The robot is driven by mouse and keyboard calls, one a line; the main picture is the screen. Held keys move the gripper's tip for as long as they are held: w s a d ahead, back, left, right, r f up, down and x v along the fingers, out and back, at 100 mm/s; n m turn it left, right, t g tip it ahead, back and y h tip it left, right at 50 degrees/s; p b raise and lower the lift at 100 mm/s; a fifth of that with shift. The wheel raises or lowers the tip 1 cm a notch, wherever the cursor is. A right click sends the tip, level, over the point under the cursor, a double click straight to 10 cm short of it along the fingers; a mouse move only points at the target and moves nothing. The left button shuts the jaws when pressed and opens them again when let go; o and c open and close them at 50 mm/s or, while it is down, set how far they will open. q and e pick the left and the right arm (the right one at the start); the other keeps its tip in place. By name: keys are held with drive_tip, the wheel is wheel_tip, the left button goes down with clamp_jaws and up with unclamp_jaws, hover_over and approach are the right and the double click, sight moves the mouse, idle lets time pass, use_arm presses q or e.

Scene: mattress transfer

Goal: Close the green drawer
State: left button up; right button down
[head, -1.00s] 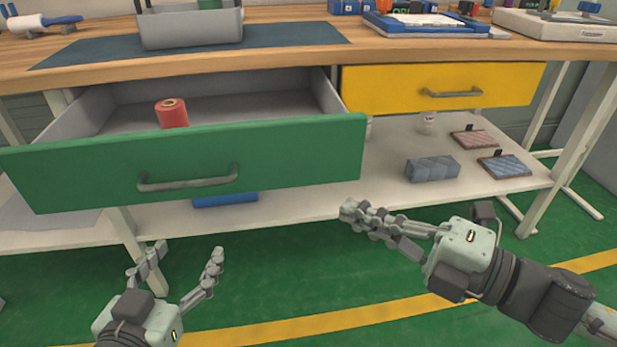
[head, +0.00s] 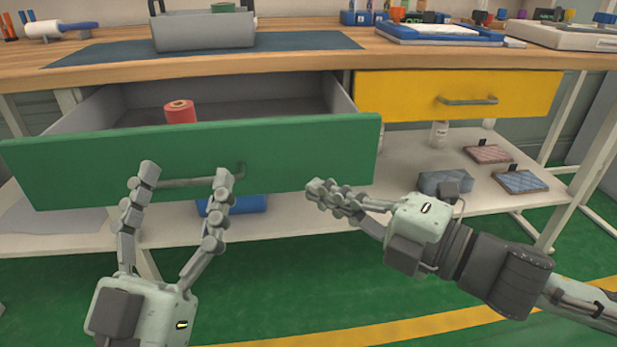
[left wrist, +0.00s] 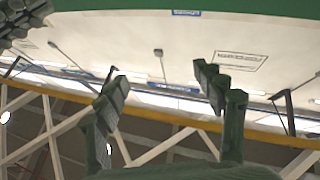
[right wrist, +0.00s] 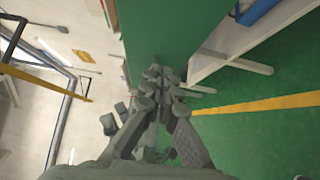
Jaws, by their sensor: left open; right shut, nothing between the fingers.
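The green drawer (head: 285,158) is pulled out from under the workbench. A red spool (head: 180,112) stands inside it. A grey bar handle (head: 188,183) runs across the drawer front. My left gripper (head: 182,174) is open, with its fingertips at the two ends of the handle in the head view; whether they touch the front cannot be told. In the left wrist view a green edge (left wrist: 200,6) shows along the top. My right gripper (head: 318,187) is shut and empty, just below the right part of the drawer front. The right wrist view shows its closed fingers (right wrist: 158,75) near a green panel (right wrist: 160,30).
A closed yellow drawer (head: 455,95) is to the right. The lower shelf (head: 395,185) holds a grey-blue block (head: 445,183), patterned pads (head: 520,181) and a blue box (head: 235,204). A grey bin (head: 203,31) stands on the benchtop. Green floor is open in front.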

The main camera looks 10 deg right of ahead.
sight(287, 163)
drive_tip(key=w, duration=0.1)
drive_tip(key=w+a, duration=0.1)
drive_tip(key=w, duration=0.2)
drive_tip(key=shift+w+a+r+p, duration=0.1)
drive_tip(key=shift+a+p, duration=0.2)
drive_tip(key=shift+p, duration=0.05)
use_arm(q)
drive_tip(key=shift+w+d+f+g, duration=0.2)
drive_tip(key=shift+f+g, duration=0.25)
drive_tip(key=shift+f, duration=0.05)
drive_tip(key=shift+w+d+f+g, duration=0.15)
drive_tip(key=shift+w+f+g, duration=0.05)
drive_tip(key=shift+f+g, duration=0.3)
use_arm(e)
drive_tip(key=shift+w, duration=0.7)
